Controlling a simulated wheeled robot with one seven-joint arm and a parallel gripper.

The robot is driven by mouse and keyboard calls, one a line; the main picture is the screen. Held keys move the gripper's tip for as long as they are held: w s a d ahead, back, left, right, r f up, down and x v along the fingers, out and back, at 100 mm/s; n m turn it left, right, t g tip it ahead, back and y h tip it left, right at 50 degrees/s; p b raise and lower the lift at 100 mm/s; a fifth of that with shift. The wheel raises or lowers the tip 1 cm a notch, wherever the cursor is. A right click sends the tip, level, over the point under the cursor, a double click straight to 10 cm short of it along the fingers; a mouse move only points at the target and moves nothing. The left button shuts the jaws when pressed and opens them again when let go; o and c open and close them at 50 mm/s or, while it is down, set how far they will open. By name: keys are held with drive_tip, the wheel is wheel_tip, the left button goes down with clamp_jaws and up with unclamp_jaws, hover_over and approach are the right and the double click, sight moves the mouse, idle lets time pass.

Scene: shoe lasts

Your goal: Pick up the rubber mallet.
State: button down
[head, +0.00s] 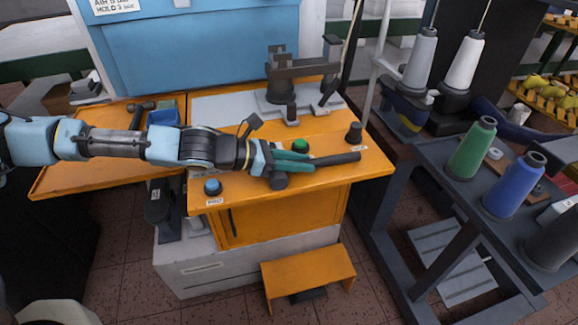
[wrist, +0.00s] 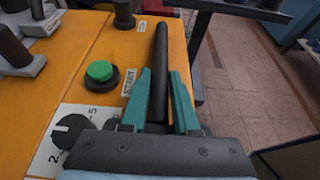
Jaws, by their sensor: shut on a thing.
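The rubber mallet shows as a long black handle (head: 335,158) reaching right from my gripper (head: 292,160) along the front of the orange bench top. A dark block (head: 278,181) below the fingers looks like its head. In the wrist view the handle (wrist: 160,70) runs away from me between the teal fingers of my gripper (wrist: 161,100), which are shut on it.
A green button (wrist: 100,71) and a dial (wrist: 70,133) lie left of the fingers. A black knob (head: 354,132) stands behind the handle's end. A blue button (head: 212,186) is at the front left. Another hammer (head: 140,112) lies on the left table. A fixture (head: 290,95) stands behind.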

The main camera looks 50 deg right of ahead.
drive_tip(key=shift+r, duration=0.1)
wheel_tip(320, 180, up, 28)
idle(0.6)
